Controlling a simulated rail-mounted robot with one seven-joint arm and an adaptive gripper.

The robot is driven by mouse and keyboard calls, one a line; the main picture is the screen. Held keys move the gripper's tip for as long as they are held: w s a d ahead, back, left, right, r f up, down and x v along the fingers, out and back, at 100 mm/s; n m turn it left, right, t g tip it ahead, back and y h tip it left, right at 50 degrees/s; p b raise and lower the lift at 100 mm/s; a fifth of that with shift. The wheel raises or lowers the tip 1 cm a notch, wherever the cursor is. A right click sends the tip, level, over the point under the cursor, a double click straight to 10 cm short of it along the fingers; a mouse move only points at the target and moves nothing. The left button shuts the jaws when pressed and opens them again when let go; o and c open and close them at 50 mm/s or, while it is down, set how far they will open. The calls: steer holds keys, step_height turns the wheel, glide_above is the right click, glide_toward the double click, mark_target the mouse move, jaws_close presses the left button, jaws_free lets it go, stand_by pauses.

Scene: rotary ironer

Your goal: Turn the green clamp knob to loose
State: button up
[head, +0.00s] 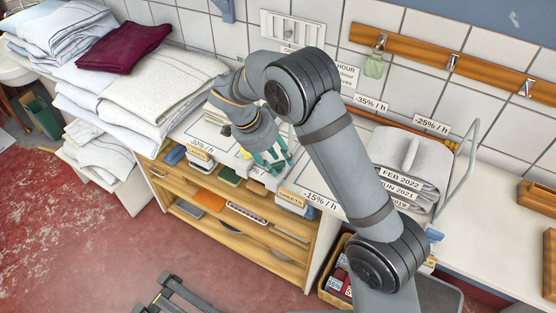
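My gripper (272,162) has teal fingers and points down over the front of the white worktop, close to the small percent labels. I cannot tell whether its fingers are open or shut, or whether they touch anything. I cannot make out a green clamp knob for certain; it may be hidden behind my gripper or arm. A pale green object (374,66) hangs from a wall hook at the upper right, but I cannot tell what it is.
Folded white linen (150,85) is piled on the left, with a dark red cloth (124,46) on top. Below the worktop is a wooden shelf unit (240,232) with small items. A grey padded stack with date labels (412,165) stands right of my arm. White counter (490,230) is clear at right.

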steer(key=shift+d+f, duration=0.1)
steer(key=shift+f, duration=0.25)
steer(key=shift+c, duration=0.2)
steer(key=c, duration=0.8)
jaws_close()
